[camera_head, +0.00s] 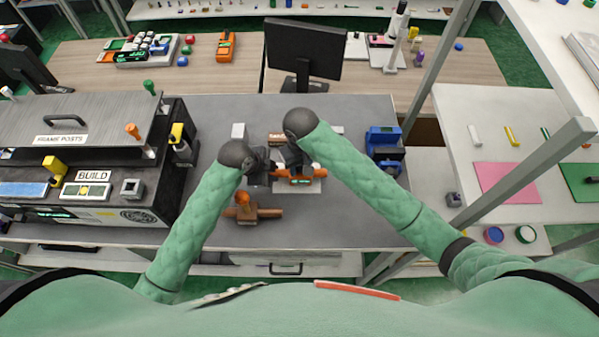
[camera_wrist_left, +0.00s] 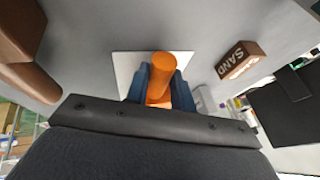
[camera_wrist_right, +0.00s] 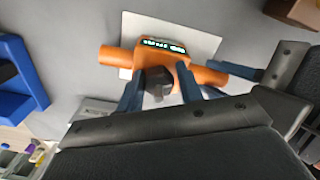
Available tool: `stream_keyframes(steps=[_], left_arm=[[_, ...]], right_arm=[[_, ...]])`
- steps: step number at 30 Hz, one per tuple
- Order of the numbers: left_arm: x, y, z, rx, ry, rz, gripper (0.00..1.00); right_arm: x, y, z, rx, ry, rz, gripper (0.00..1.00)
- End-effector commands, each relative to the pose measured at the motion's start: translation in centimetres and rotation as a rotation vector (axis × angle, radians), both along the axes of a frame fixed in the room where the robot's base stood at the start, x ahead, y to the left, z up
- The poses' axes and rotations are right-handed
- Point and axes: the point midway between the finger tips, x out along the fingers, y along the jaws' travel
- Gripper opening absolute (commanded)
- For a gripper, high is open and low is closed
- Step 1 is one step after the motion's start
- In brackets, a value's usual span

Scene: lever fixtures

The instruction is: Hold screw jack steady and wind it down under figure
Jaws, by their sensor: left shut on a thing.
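The orange screw jack (camera_wrist_right: 155,57) sits on a white square plate (camera_wrist_right: 190,38), with a dark knob (camera_wrist_right: 158,82) on top and side bars. A small display (camera_wrist_right: 163,45) shows green figures too small to read. The jack also shows in the head view (camera_head: 301,179). My left gripper (camera_wrist_left: 160,84) is shut on one orange side bar (camera_wrist_left: 162,64). My right gripper (camera_wrist_right: 158,92) is above the jack, its blue fingers on either side of the dark knob with apparent gaps. In the head view, both hands partly hide the jack.
A blue holder (camera_head: 384,145) stands right, a monitor (camera_head: 303,50) behind, and a black BUILD station (camera_head: 130,205) left.

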Motion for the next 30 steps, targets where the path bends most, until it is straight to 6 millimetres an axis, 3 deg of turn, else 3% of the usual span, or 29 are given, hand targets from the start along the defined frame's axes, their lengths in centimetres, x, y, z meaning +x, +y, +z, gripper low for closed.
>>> stream_keyframes(steps=[1, 17, 30], left_arm=[[0.0, -0.1, -0.3, -0.001, 0.000, 0.000, 0.00], [0.1, 0.1, -0.2, 0.002, 0.002, 0.002, 0.00], [0.1, 0.1, -0.2, 0.003, 0.001, 0.003, 0.00]], right_arm=[[-0.5, 0.1, -0.5, -0.004, 0.012, 0.004, 0.49], [-0.1, 0.1, 4.2, 0.001, 0.002, 0.001, 0.49], [-0.1, 0.1, 4.5, 0.002, 0.001, -0.044, 0.49]])
